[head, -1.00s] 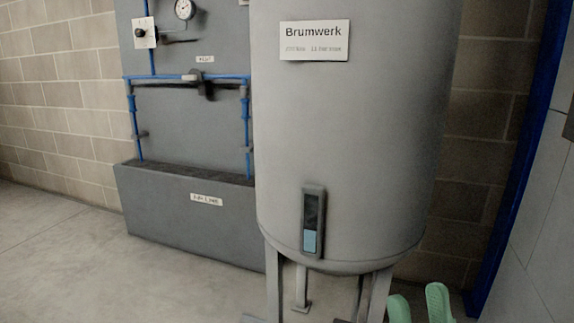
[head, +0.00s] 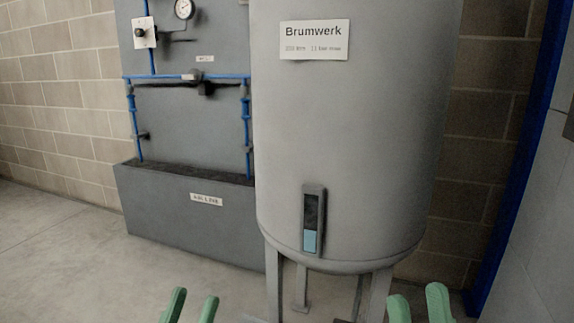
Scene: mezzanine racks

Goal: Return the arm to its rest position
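My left gripper (head: 190,308) shows at the bottom edge, left of the tank's legs. Its two green fingers stand apart with nothing between them. My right gripper (head: 420,306) shows at the bottom edge, right of the tank's legs. Its two green fingers are also apart and empty. Both arms are below the picture and hidden. Neither gripper visibly holds anything.
A large grey tank (head: 350,140) labelled Brumwerk stands on legs ahead. A grey panel (head: 190,120) with blue pipes and a gauge (head: 184,8) stands behind it at left. A blue post (head: 520,170) is at right. Floor at left (head: 70,260) is clear.

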